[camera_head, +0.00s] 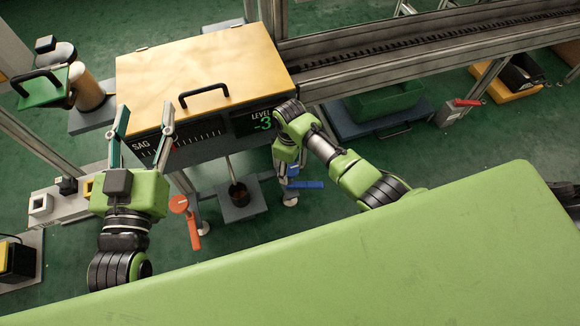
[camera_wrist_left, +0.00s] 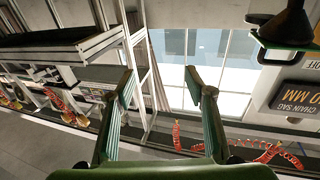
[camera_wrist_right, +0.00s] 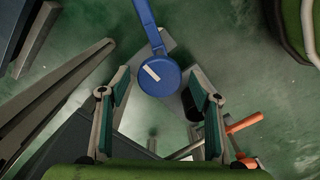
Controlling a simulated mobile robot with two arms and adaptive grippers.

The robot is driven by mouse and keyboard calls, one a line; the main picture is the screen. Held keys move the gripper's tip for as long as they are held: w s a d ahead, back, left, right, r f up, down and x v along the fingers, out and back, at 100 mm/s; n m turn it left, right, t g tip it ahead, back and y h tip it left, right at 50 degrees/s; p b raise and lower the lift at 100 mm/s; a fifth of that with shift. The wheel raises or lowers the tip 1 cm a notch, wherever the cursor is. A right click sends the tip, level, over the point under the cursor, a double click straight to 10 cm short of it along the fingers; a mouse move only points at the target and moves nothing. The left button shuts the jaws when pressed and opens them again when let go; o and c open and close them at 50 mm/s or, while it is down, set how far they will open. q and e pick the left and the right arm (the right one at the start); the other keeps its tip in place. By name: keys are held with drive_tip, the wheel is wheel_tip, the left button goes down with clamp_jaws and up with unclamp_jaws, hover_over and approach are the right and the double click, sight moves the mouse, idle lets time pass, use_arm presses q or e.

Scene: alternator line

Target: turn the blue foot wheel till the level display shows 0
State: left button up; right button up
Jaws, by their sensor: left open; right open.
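The blue foot wheel (camera_head: 306,184) is low beside the machine's foot, partly hidden by my right gripper in the head view. In the right wrist view the blue wheel (camera_wrist_right: 160,76) shows a round hub with a white mark and an arm reaching up. My right gripper (camera_head: 287,165) points down over it, open, with the hub appearing between its fingertips; whether they touch cannot be told. The level display (camera_head: 261,122) reads -3 in green. My left gripper (camera_head: 145,118) is open and empty in front of the SAG scale (camera_head: 200,138).
The yellow-topped machine (camera_head: 200,65) has a black handle. A conveyor rail (camera_head: 420,48) runs off to the right. Green floor lies open at the front.

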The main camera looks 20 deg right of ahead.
use_arm(q)
drive_tip(key=shift+r, duration=0.35)
use_arm(e)
drive_tip(key=shift+f, duration=0.1)
drive_tip(key=c, duration=1.1)
drive_tip(key=shift+c, duration=0.2)
